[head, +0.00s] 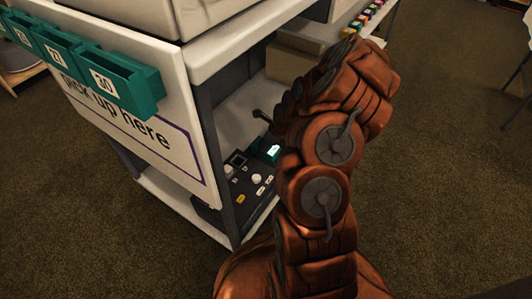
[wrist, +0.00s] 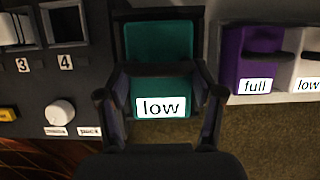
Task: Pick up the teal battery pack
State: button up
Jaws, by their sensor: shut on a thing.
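The teal battery pack (wrist: 160,45) is in the middle of the wrist view, with a white label reading "low" on its near face. My gripper (wrist: 158,84) has one dark finger on each side of the pack and is shut on it. In the head view a teal piece with a white label (head: 272,150) shows beside the dark control panel, partly hidden by my arm. My fingers are mostly hidden there. I cannot tell whether the pack is clear of what is under it.
The dark panel (wrist: 60,90) has sockets marked 3 and 4 and a white knob. A purple pack labelled "full" (wrist: 252,50) and a white pack labelled "low" (wrist: 306,70) stand at right. Teal numbered bins (head: 105,80) hang on the booth. Carpet is open at right.

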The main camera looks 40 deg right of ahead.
grip_shut()
jog(key=shift+r, duration=0.15)
notch_tip(320, 180, up, 10)
jog(key=p, duration=0.4)
jog(key=shift+r+p, duration=0.3)
jog(key=shift+p, duration=0.1)
dwell(0.5)
